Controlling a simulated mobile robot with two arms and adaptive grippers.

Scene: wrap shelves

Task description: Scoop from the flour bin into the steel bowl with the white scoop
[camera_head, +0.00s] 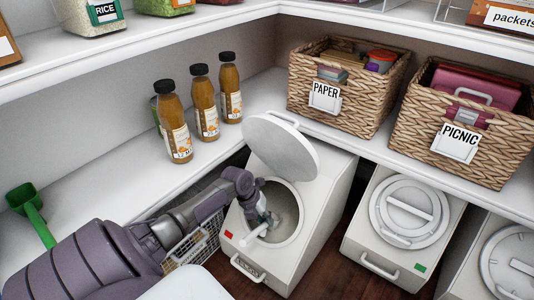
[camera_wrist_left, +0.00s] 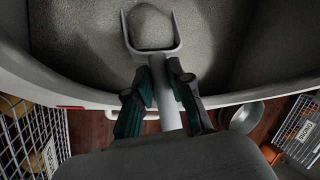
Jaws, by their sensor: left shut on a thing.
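The flour bin (camera_head: 312,210) is a white bin below the shelf with its round lid (camera_head: 283,146) tipped up and pale flour inside the opening. My left gripper (camera_head: 264,219) is at the opening, shut on the white scoop's handle. In the left wrist view, the gripper (camera_wrist_left: 164,95) has a finger on each side of the handle, and the white scoop (camera_wrist_left: 178,45) reaches into the bin. A rounded heap of flour (camera_wrist_left: 150,28) shows in its pan. A round metal bowl (camera_wrist_left: 243,117), likely the steel bowl, shows partly beyond the bin's rim. My right gripper is not in view.
A closed white bin (camera_head: 375,251) stands right of the flour bin, with another at the right edge. A wire basket (camera_head: 196,245) is close on the left. Three bottles (camera_head: 204,103), a green scoop (camera_head: 33,212) and wicker baskets (camera_head: 343,117) stand on the shelf above.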

